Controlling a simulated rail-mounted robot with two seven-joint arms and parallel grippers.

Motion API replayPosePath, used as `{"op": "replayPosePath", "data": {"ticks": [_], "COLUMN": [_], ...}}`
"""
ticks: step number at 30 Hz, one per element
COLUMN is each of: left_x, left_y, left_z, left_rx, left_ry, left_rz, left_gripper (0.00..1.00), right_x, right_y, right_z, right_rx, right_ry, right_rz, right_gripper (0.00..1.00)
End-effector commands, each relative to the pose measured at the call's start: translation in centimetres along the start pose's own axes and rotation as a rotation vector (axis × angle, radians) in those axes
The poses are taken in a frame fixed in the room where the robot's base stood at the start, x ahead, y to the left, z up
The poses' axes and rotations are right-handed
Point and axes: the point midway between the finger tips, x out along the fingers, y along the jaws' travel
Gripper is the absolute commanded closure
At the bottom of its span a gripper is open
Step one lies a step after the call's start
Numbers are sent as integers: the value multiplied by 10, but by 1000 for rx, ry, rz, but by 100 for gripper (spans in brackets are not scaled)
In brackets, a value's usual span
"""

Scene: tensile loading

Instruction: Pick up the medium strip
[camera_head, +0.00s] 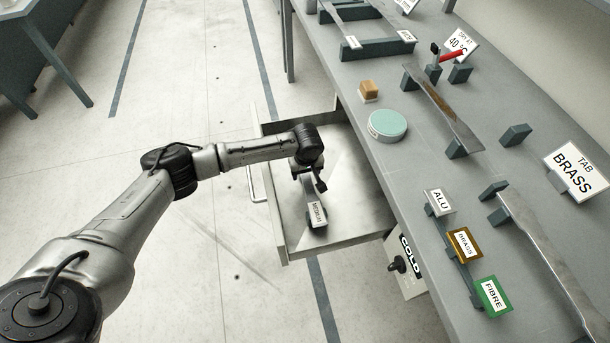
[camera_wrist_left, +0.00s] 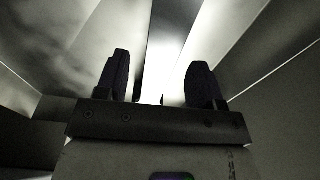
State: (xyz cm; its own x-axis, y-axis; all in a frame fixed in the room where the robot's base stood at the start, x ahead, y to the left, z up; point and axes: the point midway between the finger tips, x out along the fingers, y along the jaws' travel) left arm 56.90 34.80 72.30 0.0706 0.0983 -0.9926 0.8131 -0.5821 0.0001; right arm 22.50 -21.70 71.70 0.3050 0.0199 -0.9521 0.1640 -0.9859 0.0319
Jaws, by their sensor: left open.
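A strip (camera_head: 308,190) with a white label (camera_head: 317,214) lies in the open drawer (camera_head: 345,238). The label is small and appears to read medium. My left gripper (camera_head: 319,184) is over the strip inside the drawer and hides part of it. In the left wrist view the two dark fingers of the left gripper (camera_wrist_left: 158,80) are apart, with a long narrow strip (camera_wrist_left: 160,40) running between them. I cannot tell whether the fingers touch it. My right gripper is not in view.
The grey bench (camera_head: 405,165) stands to the right, with a round teal-topped container (camera_head: 388,124), a wooden block (camera_head: 369,90), other metal strips on supports (camera_head: 445,110) and a fibre label (camera_head: 493,296). Clear floor lies to the left.

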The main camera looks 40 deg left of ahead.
Motion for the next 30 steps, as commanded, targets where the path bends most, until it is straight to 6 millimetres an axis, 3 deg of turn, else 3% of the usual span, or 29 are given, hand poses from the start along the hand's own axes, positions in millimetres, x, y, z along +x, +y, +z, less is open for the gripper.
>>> {"op": "replayPosePath", "data": {"ticks": [3,22,30], "left_x": [-1,-1,-2], "left_y": [0,0,0], "left_z": [0,0,-1], "left_rx": [0,0,0], "left_ry": [0,0,1], "left_rz": [0,0,2], "left_gripper": [40,100,100], "right_x": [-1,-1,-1], "right_y": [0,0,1], "right_z": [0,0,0], "right_rx": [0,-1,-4], "right_ry": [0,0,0], "right_rz": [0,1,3], "right_gripper": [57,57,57]}}
